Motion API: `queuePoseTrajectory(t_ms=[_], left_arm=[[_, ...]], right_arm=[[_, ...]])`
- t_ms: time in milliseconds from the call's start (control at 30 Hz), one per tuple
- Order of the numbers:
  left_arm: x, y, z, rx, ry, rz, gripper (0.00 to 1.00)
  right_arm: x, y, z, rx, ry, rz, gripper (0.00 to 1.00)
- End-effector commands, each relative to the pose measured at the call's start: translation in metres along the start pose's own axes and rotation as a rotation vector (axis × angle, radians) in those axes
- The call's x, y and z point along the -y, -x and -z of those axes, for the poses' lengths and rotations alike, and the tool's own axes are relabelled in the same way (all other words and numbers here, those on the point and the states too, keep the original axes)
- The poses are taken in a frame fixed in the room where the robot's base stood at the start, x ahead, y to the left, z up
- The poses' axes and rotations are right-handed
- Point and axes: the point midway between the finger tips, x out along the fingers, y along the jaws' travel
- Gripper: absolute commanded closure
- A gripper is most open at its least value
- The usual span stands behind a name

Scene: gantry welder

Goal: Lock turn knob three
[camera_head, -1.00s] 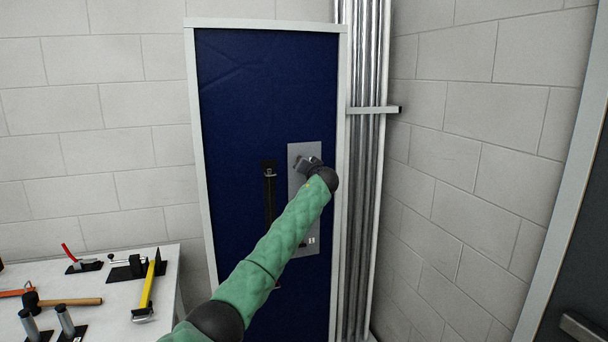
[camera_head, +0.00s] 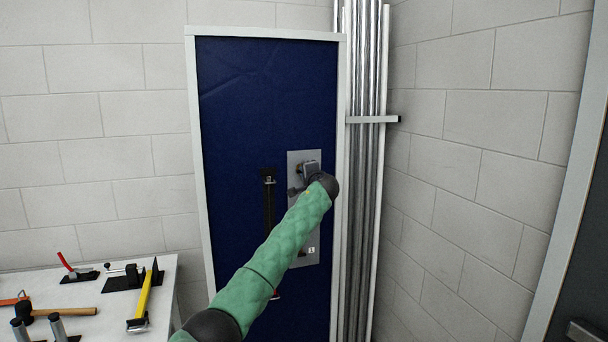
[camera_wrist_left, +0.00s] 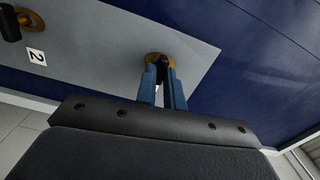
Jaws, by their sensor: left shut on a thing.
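A grey plate (camera_head: 297,157) is mounted on the tall blue panel and carries the turn knobs. My left gripper (camera_head: 302,172) is at the plate's upper part. In the left wrist view, its two blue fingers (camera_wrist_left: 163,82) are shut on a dark knob (camera_wrist_left: 165,63) with a round brass base, near the plate's end. This is turn knob three by its place past the label "2" (camera_wrist_left: 36,56); its own label is not visible. Another dark knob (camera_wrist_left: 10,22) with a brass base sits beside that label. My left arm hides the middle of the plate in the head view. My right gripper is not in view.
A black vertical handle (camera_head: 268,200) is on the blue panel (camera_head: 245,110) left of the plate. Metal pipes (camera_head: 365,200) run up the panel's right side. A white table (camera_head: 100,295) with a hammer (camera_head: 65,312) and other tools stands at the lower left.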

Motion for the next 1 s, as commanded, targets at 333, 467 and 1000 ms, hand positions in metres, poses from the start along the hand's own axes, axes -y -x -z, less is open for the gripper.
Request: queuePoseTrajectory(t_ms=[333,467,1000], left_arm=[[-0.0007,0.0007,0.0013,-0.002,-0.12,0.0,1.0],[-0.001,0.0008,0.0014,-0.002,-0.135,0.0,1.0],[-0.0013,0.0007,0.0011,-0.002,-0.137,0.0,0.68]], right_arm=[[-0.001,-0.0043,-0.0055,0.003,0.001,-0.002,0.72],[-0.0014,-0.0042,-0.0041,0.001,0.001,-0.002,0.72],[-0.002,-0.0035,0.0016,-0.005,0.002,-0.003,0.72]])
